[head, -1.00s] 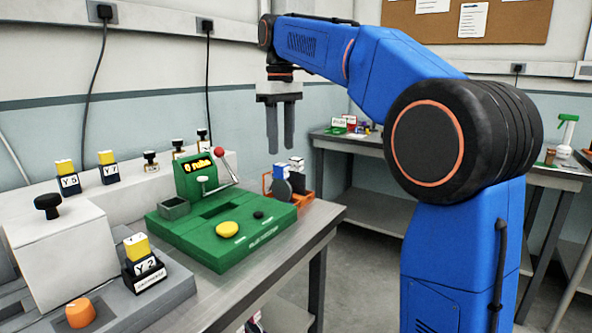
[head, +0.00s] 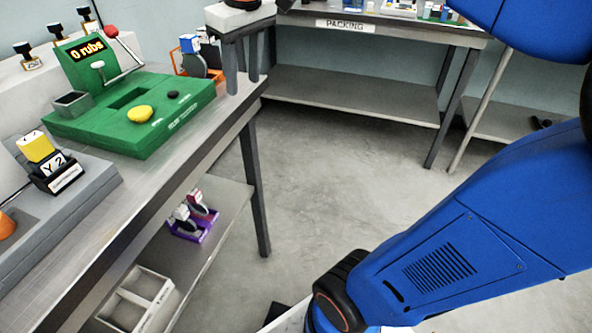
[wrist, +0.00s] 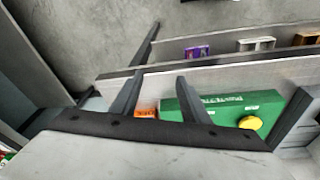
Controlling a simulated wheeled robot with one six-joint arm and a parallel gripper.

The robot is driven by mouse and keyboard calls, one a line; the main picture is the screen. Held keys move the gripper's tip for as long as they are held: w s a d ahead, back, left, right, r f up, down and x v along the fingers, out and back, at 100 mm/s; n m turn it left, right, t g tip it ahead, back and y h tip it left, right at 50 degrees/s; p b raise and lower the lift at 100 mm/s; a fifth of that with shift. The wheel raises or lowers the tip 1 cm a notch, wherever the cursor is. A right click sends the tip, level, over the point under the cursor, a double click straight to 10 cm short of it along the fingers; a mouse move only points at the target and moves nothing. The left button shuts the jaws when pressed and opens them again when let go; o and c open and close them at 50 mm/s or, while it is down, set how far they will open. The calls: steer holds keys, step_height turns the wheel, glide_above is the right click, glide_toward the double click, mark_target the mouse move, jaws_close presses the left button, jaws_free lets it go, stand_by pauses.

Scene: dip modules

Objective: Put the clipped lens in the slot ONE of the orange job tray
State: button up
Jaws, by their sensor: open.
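The orange job tray (head: 217,75) stands at the bench's far right end, behind the green station. Several upright pieces are in it, including a grey disc (head: 192,66) and a blue-and-white block (head: 189,43). My gripper hides part of this tray, and its slot labels cannot be read. The tray also shows as a small orange patch in the wrist view (wrist: 146,113). My gripper (head: 243,88) is open and empty, fingers down, in front of the tray's right side. I cannot tell which piece is the clipped lens.
The green station (head: 135,140) with a yellow button (head: 140,114) and red-knobbed lever takes up the bench. A purple tray (head: 207,232) with upright pieces and a white divided tray (head: 160,289) sit on the lower shelf. The packing table (head: 400,30) stands behind; the floor between is clear.

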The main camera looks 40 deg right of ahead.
steer(key=s+d+f+m+t, duration=0.2)
steer(key=s+f+m, duration=0.1)
steer(key=s+f, duration=1.2)
step_height(320, 180, down, 4)
steer(key=shift+s+d+f, duration=0.15)
steer(key=shift+s+f, duration=0.05)
steer(key=shift+s, duration=0.2)
